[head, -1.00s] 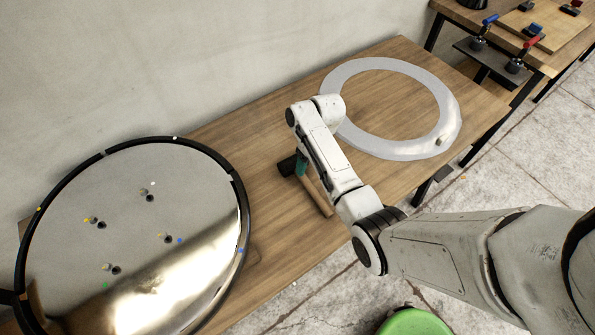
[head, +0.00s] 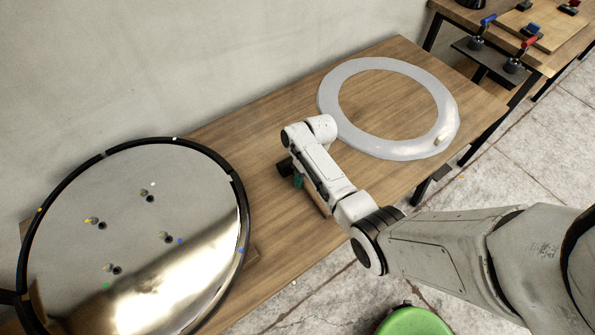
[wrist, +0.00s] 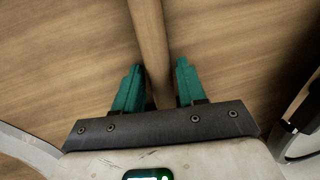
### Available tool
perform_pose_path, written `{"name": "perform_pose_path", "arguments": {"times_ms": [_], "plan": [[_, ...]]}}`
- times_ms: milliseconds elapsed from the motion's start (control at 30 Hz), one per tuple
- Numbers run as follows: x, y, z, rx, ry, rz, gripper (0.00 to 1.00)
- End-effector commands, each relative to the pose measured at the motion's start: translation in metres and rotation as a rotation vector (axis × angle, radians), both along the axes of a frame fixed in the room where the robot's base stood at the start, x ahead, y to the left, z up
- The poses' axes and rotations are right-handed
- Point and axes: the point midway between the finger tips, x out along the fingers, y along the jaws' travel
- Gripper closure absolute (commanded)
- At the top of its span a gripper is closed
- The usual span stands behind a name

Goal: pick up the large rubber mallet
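The rubber mallet lies on the wooden table, mostly hidden under my arm in the head view. Its dark head (head: 285,168) and a sliver of its wooden handle (head: 322,206) show beside my arm. In the wrist view the wooden handle (wrist: 149,45) runs between the two teal fingers of my gripper (wrist: 158,82). The fingers are open, one on each side of the handle, with a small gap on both sides. In the head view only a bit of a teal finger (head: 298,182) shows next to the mallet.
A large white ring (head: 335,110) lies on the table (head: 250,150) to the right. A big round mirror-like disc (head: 90,185) with a black rim is at the left. A green round seat (head: 413,322) stands in front. Bare table surrounds the mallet.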

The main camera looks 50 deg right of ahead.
Motion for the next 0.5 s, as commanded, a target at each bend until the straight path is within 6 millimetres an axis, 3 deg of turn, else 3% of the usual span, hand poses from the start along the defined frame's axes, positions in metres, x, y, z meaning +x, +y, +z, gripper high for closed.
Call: {"name": "perform_pose_path", "arguments": {"times_ms": [400, 500], "plan": [[0.0000, -0.0002, 0.0003, 0.000, 0.000, 0.000, 1.00], [0.0000, -0.0002, 0.0003, 0.000, 0.000, 0.000, 1.00]]}}
